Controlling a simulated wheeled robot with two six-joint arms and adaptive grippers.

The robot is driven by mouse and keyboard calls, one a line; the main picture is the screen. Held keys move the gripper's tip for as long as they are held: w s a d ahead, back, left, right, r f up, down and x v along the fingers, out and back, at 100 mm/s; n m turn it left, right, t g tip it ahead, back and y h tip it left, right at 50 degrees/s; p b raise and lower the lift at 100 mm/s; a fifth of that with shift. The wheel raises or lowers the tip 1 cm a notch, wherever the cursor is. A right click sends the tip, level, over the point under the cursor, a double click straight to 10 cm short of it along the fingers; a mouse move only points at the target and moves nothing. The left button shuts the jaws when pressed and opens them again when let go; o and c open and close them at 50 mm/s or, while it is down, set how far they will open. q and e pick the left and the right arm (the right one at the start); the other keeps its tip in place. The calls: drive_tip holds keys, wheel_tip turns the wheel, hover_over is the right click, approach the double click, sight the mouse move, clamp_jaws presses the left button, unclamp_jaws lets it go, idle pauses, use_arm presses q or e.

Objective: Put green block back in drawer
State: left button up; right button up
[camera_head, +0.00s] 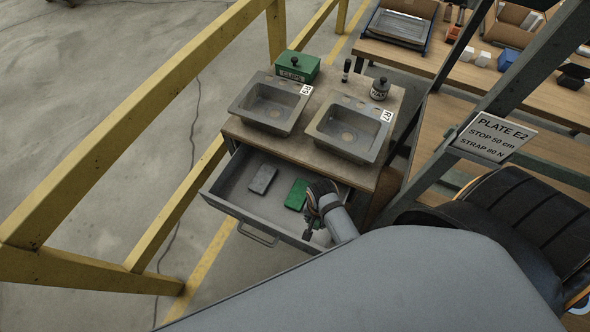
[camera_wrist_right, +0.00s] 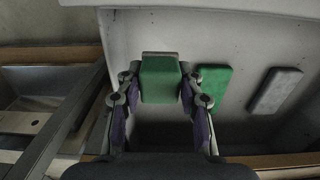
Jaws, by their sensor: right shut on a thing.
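The grey drawer (camera_head: 225,190) stands pulled open under the wooden counter. My right gripper (camera_wrist_right: 160,88) is shut on a green block (camera_wrist_right: 160,78), with a finger on each side of it, over the drawer. In the head view my right gripper (camera_head: 312,226) is at the drawer's right part, and the held block is hidden there. A second green block (camera_head: 297,195) lies flat on the drawer floor beside the gripper; it also shows in the right wrist view (camera_wrist_right: 212,88). My left gripper is not in view.
A grey block (camera_head: 262,179) lies in the drawer left of the lying green block. Two sink basins (camera_head: 272,103) (camera_head: 347,131), a green box (camera_head: 297,67) and a jar (camera_head: 380,88) stand on the counter. A yellow rail (camera_head: 150,105) runs at the left.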

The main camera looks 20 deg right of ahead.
wheel_tip(320, 180, down, 5)
drive_tip(key=shift+s+r, duration=0.1)
drive_tip(key=shift+f, duration=0.3)
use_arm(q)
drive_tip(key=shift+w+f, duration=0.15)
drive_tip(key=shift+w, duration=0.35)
use_arm(e)
drive_tip(key=shift+f, duration=1.95)
use_arm(q)
drive_tip(key=shift+b, duration=0.3)
use_arm(e)
drive_tip(key=shift+f, duration=0.1)
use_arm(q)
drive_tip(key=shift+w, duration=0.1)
use_arm(e)
drive_tip(key=o, duration=1.2)
wheel_tip(320, 180, up, 12)
drive_tip(key=shift+r+p, duration=0.15)
drive_tip(key=shift+p, duration=0.4)
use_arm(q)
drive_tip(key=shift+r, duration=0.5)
